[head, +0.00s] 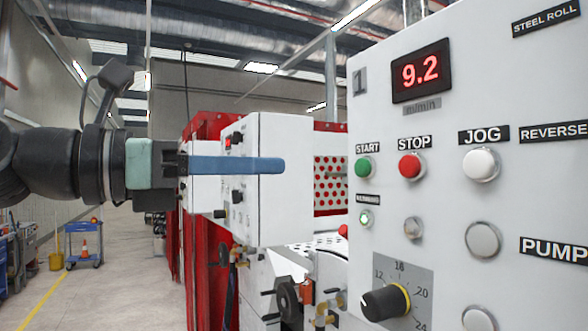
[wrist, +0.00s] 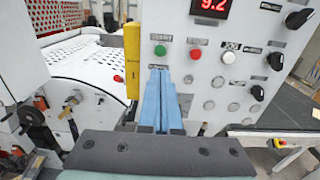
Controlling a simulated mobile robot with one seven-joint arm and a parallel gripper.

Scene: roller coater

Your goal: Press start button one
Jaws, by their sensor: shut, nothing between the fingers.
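The start button (head: 363,167) is a green round button under a START label on the white control panel (head: 455,100) marked 1. It also shows in the wrist view (wrist: 160,50), just above my fingertips. My gripper (head: 283,166) has long blue fingers, shut together and empty. In the head view the fingers point right at about the button's height, with their tips left of the panel and apart from the button. In the wrist view the fingertips (wrist: 160,69) appear just below the green button, near a small label.
The red stop button (head: 410,166) and white jog button (head: 481,164) sit right of the start button. A lit green lamp (head: 366,217) is below it, with a black knob (head: 385,302) lower. A yellow post (wrist: 132,60) stands left of my fingers in the wrist view.

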